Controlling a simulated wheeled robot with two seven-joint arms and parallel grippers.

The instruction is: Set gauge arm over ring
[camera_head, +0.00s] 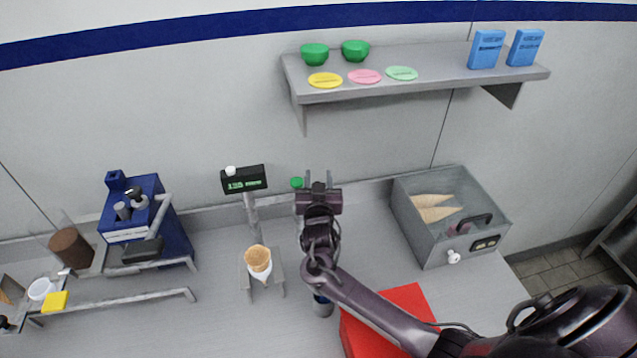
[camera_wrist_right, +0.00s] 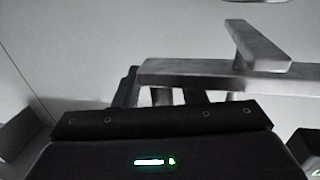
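A gauge post (camera_head: 252,212) carries a dark box with a green-lit display (camera_head: 244,179) and a white knob (camera_head: 230,170). In front of it a cone (camera_head: 258,258) stands in a small metal stand; any ring there is hidden by the cone. My right gripper (camera_head: 318,178) is right of the display, pointing toward the wall, its fingers apart and apparently empty. A green round piece (camera_head: 296,182) shows just left of it. I cannot tell which part is the gauge arm. In the right wrist view a grey metal bar (camera_wrist_right: 210,74) crosses the right side. My left gripper is out of view.
A red block (camera_head: 405,298) lies partly under my right arm. A grey bin (camera_head: 455,240) with cones stands at right. A blue machine (camera_head: 170,225) and metal rails (camera_head: 115,306) are at left. A wall shelf (camera_head: 420,80) holds green bowls and blue boxes.

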